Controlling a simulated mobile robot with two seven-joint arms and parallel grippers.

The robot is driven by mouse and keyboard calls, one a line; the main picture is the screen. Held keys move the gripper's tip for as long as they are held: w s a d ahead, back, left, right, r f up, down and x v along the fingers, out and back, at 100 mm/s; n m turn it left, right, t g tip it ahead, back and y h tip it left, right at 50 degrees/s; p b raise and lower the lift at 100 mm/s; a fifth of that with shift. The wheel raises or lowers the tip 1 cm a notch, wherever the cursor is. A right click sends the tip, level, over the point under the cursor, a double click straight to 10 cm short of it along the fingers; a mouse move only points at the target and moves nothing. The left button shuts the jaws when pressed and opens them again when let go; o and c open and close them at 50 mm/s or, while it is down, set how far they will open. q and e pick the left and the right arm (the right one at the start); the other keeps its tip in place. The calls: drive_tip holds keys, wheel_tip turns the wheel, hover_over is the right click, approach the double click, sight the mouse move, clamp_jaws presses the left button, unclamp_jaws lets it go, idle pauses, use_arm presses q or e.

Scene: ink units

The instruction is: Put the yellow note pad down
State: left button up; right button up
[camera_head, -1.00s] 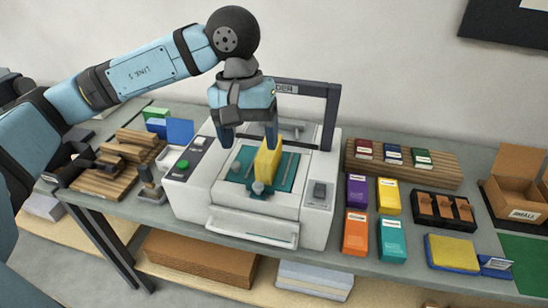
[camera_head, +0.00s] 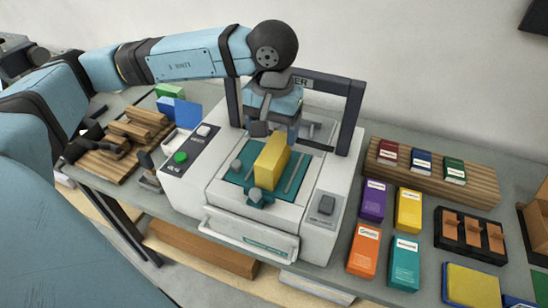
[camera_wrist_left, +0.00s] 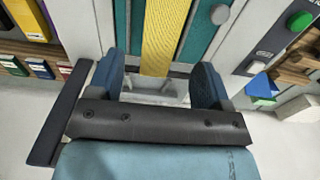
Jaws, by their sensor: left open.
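The yellow note pad (camera_head: 271,160) stands on edge on the teal plate (camera_head: 233,174) of the white machine, between thin metal rods. My left gripper (camera_head: 275,130) is open and empty at the pad's far end, under the dark frame. In the left wrist view, the yellow note pad (camera_wrist_left: 160,38) shows as a ribbed strip in line with the gap between the open fingers (camera_wrist_left: 162,85), with space on both sides. I cannot tell whether its near end lies between the fingertips. My right gripper is not in view.
The machine's dark upright frame (camera_head: 357,115) rises close around my left gripper. Left are a green button (camera_head: 181,157) and wooden blocks (camera_head: 130,130). Right are coloured packs (camera_head: 373,201), a wooden rack (camera_head: 470,192) and a black tray (camera_head: 444,240). The table between them has narrow free strips.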

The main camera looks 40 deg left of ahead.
sight(274, 149)
use_arm(q)
wheel_tip(274, 149, down, 6)
drive_tip(key=shift+w+r+p, duration=0.1)
drive_tip(key=shift+r+p, duration=0.05)
drive_tip(key=shift+p, duration=0.35)
drive_tip(key=shift+c, duration=0.2)
drive_tip(key=c, duration=1)
drive_tip(key=shift+c, duration=0.7)
drive_tip(key=shift+r, duration=0.2)
